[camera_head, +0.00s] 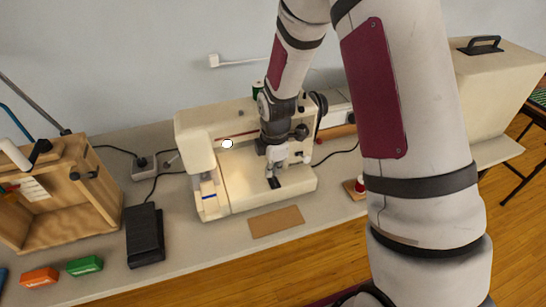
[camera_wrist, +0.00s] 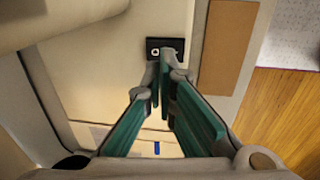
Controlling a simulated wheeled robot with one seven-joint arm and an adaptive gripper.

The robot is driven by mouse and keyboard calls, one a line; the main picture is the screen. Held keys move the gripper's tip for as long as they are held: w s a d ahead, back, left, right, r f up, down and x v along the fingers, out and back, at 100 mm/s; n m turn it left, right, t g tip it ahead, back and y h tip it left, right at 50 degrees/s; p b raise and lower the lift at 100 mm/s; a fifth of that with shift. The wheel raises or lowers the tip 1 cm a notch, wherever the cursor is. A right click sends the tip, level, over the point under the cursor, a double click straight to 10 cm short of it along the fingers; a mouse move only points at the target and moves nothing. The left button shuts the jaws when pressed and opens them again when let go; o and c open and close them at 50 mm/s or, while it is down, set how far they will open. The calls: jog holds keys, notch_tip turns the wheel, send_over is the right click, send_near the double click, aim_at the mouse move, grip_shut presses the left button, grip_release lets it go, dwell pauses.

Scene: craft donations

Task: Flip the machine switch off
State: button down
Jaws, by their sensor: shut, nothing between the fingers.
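The machine is a cream sewing machine (camera_head: 240,185) on the table in the head view. Its switch (camera_head: 274,183) is a small black plate on the base; in the wrist view the black switch (camera_wrist: 154,44) shows white marks, a ring at left and a partly covered mark at right. My gripper (camera_head: 271,173) is shut and empty, pointing down at the switch. In the wrist view my gripper's green-padded fingers (camera_wrist: 164,60) meet at the switch and hide part of it. I cannot tell whether they touch it.
A brown pad (camera_head: 276,221) lies in front of the machine. A black foot pedal (camera_head: 145,235), a power socket (camera_head: 144,167) and a wooden box (camera_head: 70,238) are at left.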

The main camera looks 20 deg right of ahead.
aim_at(272, 180)
jog(key=shift+w+f, duration=0.2)
jog(key=shift+f, duration=1.3)
